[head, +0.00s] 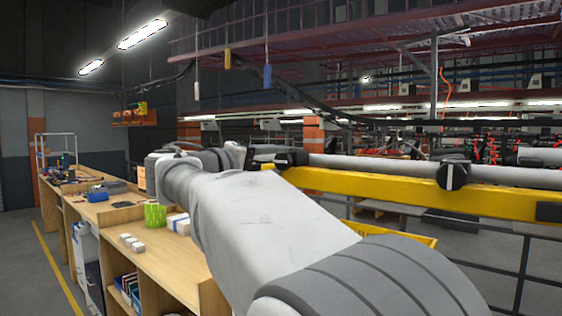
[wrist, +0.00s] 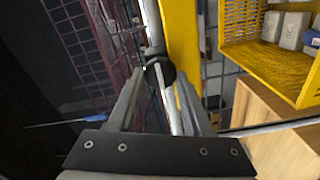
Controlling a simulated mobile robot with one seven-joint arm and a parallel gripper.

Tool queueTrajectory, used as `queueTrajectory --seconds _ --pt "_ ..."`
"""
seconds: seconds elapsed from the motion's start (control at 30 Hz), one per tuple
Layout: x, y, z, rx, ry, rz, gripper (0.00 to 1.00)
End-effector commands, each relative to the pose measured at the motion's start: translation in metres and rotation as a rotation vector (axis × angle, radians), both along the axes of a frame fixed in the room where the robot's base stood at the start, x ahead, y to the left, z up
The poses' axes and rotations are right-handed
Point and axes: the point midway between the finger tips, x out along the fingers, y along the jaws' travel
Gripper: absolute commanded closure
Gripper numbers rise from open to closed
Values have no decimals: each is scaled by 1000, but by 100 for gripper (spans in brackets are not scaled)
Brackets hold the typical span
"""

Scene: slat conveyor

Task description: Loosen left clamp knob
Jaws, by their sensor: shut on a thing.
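The left clamp knob (head: 291,159) is black and round and sits at the left end of the yellow beam (head: 400,193). My gripper (head: 268,158) reaches it from the left, partly hidden behind my arm in the head view. In the wrist view, the dark knob (wrist: 152,76) with a pale stripe shows at the fingertips of my gripper (wrist: 158,84). The fingers are shut on it from both sides. The right clamp knob (head: 453,175), black with a white bar, is on the same beam, apart from my gripper.
A grey rail (head: 380,166) runs along the beam. A yellow crate (wrist: 270,62) with boxes is right of the beam in the wrist view, by a wooden bench (wrist: 270,130). A long workbench (head: 150,245) with small items stands at left.

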Motion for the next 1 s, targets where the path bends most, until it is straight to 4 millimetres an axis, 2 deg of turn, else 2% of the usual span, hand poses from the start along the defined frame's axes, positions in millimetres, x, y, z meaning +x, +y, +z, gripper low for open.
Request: queueTrajectory --seconds 0.27,0.3,0.43,0.77,0.87,1.0 --pt "0 0 0 -3 1 1 100" --pt "0 0 0 -3 1 1 45" --pt "0 0 0 -2 0 1 21" --pt "-1 1 0 -1 0 1 20" --pt "-8 7 -1 0 0 2 20" --pt "-27 23 -2 1 -1 6 20"
